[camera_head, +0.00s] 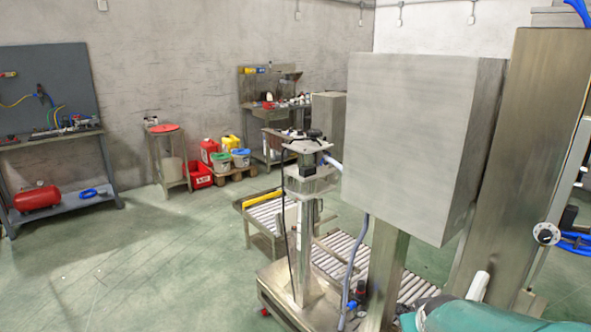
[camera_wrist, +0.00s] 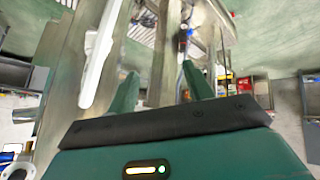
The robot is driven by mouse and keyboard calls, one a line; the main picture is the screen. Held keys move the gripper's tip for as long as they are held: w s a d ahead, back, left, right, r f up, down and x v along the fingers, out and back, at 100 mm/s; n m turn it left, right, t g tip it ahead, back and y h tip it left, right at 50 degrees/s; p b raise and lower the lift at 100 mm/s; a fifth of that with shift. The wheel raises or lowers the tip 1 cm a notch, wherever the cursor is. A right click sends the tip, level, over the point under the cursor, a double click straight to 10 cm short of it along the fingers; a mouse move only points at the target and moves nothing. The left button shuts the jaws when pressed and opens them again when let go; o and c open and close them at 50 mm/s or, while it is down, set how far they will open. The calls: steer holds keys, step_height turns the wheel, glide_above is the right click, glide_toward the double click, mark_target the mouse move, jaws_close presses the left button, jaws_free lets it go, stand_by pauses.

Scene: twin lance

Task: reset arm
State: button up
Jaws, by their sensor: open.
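My gripper (camera_wrist: 160,84) shows in the wrist view with its two green fingers apart and nothing between them. A metal post stands in view behind the gap. A white bar-like handle (camera_wrist: 101,45) lies to the left of the fingers in the wrist view; a white handle (camera_head: 478,287) also shows at the lower right of the head view. My teal arm fills the lower right corner of the head view, close to that handle. The gripper's fingers are not visible in the head view.
A large grey metal box (camera_head: 410,145) on a post stands close ahead, beside a tall metal column (camera_head: 525,150). A roller conveyor (camera_head: 335,260) runs behind the post. A workbench (camera_head: 60,200) stands at the left. The green floor (camera_head: 165,255) is clear at centre left.

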steer(key=s+a+r+g+y, duration=0.1)
steer(key=s+a+r, duration=0.3)
steer(key=s, duration=0.4)
steer(key=s+a+r+y, duration=0.1)
steer(key=s+a+r, duration=0.4)
steer(key=s+a, duration=0.2)
steer(key=shift+s+r+m+g, duration=0.3)
steer(key=shift+s+m+g, duration=0.1)
steer(key=shift+s, duration=0.2)
